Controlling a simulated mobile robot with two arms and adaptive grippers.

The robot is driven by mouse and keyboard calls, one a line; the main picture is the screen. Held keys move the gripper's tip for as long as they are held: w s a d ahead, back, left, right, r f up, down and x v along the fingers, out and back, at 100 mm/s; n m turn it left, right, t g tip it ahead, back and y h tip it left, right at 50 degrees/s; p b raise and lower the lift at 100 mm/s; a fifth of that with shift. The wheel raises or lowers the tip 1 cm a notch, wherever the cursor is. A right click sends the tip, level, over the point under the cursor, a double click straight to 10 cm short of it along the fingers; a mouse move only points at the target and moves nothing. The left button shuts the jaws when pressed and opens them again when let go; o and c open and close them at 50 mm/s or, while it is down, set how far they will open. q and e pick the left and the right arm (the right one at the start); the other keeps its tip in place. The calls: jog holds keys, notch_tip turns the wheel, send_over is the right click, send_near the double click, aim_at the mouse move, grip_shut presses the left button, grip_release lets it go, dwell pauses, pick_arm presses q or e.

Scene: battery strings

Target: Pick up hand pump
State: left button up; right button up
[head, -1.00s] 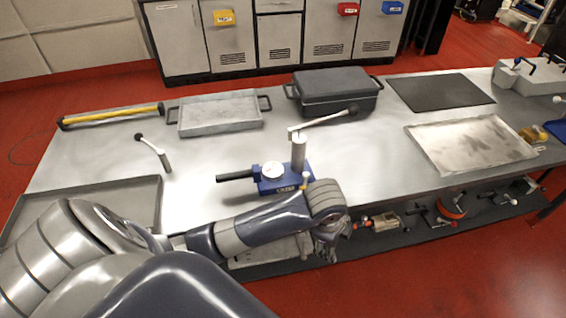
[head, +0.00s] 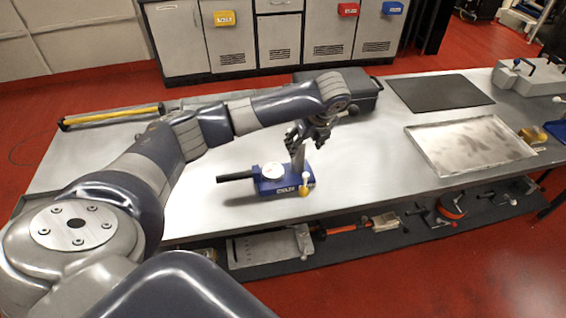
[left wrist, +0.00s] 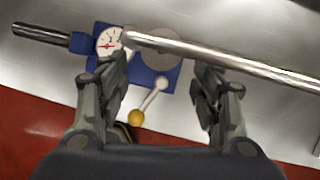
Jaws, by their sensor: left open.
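The hand pump (head: 272,186) stands on the bench in the head view, with a blue base, a white dial, a black handle to the left and a steel cylinder. My left gripper (head: 307,138) is at the top of the cylinder and hides part of its top and lever. In the left wrist view the fingers of my left gripper (left wrist: 163,80) are spread apart. The pump's blue base (left wrist: 150,75) and steel lever bar (left wrist: 220,58) lie beyond them, with nothing clearly gripped. I cannot tell whether the fingers touch the pump. My right gripper is out of view.
A dark lidded box (head: 363,100) stands behind the gripper, partly hidden by my arm. A black mat (head: 440,92) and a metal tray (head: 470,145) lie to the right. Tools lie on the lower shelf (head: 330,248). The bench between pump and tray is clear.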

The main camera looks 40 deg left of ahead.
aim_at(302, 147)
pick_arm(q)
jog(key=x, duration=0.3)
jog(key=shift+p+x, duration=0.8)
jog(key=shift+x, duration=1.95)
jog(key=shift+r, duration=0.15)
grip_shut()
jog(key=shift+w+r, duration=0.1)
jog(key=shift+w, duration=0.05)
